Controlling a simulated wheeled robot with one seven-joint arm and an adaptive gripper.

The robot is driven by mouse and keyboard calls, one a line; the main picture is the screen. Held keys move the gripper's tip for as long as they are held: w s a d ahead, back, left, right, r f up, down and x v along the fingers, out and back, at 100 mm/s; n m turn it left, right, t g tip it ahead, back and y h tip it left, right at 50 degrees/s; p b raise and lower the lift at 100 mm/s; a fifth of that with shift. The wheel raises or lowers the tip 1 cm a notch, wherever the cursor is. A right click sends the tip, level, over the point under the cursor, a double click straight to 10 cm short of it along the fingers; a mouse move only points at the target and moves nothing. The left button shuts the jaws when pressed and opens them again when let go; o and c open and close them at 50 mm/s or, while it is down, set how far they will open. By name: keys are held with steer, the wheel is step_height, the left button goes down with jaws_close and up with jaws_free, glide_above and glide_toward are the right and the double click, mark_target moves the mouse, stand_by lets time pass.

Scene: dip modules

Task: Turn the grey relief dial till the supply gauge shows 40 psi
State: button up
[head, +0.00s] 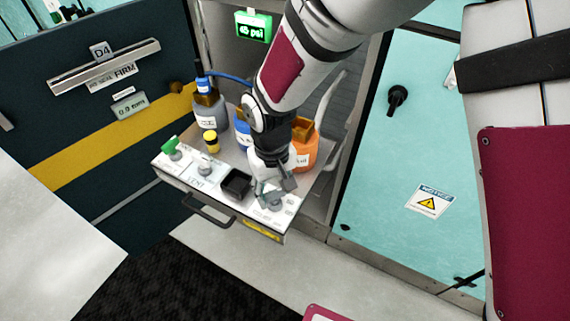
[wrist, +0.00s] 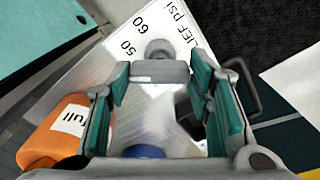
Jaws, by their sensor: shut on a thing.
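The grey relief dial (head: 276,204) sits on the white panel at the front right corner of the pulled-out tray. In the wrist view its round grey hub (wrist: 158,47) and crossbar (wrist: 160,73) show, with "50", "60" and "LIEF psi" printed around it. My gripper (head: 272,190) reaches down onto the dial from above. Its teal-padded fingers stand on either side of the crossbar and are shut on it. The supply gauge (head: 253,26) is a green-lit display at the top, seeming to read 45 psi. The dial's pointer is not clear.
The tray's front panel (head: 187,176) also carries a green-handled valve (head: 170,146), a grey knob (head: 205,168) and a black square box (head: 236,183). Behind stand an orange bottle (head: 306,152) close to my gripper, and grey and blue bottles. An open dark door (head: 90,100) is at left.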

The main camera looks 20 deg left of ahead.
mark_target(275, 191)
steer(key=shift+n, duration=1.2)
steer(key=o, duration=1.1)
steer(key=shift+o, duration=0.2)
step_height(275, 191, up, 12)
steer(key=shift+d+r, duration=0.1)
